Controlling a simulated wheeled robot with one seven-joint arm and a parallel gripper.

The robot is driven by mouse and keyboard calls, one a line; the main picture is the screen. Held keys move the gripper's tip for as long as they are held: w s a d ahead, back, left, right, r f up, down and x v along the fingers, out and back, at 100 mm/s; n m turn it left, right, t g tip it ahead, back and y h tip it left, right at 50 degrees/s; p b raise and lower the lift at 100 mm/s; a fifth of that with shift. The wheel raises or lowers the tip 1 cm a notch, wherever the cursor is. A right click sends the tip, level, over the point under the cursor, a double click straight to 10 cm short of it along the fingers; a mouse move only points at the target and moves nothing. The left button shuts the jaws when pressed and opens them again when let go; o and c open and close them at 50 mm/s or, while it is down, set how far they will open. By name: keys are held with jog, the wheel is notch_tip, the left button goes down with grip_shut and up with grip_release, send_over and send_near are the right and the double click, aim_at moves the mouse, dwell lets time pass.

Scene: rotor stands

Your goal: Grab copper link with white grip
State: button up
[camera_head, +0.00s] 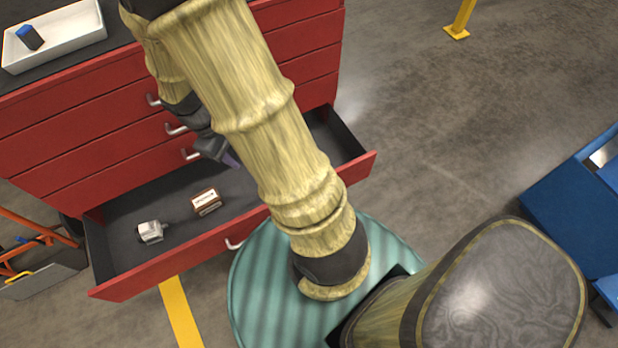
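A small copper-brown block with a whitish face (206,201) lies in the open bottom drawer (120,275) of the red cabinet; it is the only copper-coloured thing I make out, and its white part may be the grip. A small grey metal piece (151,232) lies to its left, apart from it. My gripper (229,160) is dark and partly hidden behind my yellowish arm. It shows above and to the right of the copper-brown block, apart from it. Its fingers are too hidden to tell open from shut. My arm covers part of the drawer.
The red cabinet (75,135) has shut drawers with metal handles above the open one. A white tray (55,48) with a blue-and-dark part (28,37) stands on top. Blue furniture (575,205) is at right, an orange-framed cart (35,260) at left. Grey floor is free at upper right.

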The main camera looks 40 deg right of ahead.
jog(key=w+d+f+n+h+b, duration=0.2)
jog(key=f+b, duration=0.4)
jog(key=f, duration=0.5)
jog(key=w+d+f+n+g+h+b, duration=0.1)
jog(key=w+d+f+n+h+b, duration=0.2)
jog(key=f+b, duration=0.4)
jog(key=w+d+f+n+h+b, duration=0.2)
jog(key=f+n+h+b, duration=0.3)
jog(key=f, duration=1.2)
jog(key=shift+w+d+b, duration=0.3)
jog(key=shift+b, duration=0.45)
jog(key=shift+d+r+h, duration=0.1)
jog(key=shift+h, duration=0.2)
jog(key=shift+s+d+f, duration=0.1)
jog(key=shift+d+f, duration=0.1)
jog(key=shift+d, duration=0.1)
jog(key=b+x, duration=0.3)
jog(key=x, duration=0.8)
jog(key=shift+s+d, duration=0.1)
jog(key=shift+d+f, duration=0.1)
jog(key=shift+f, duration=0.05)
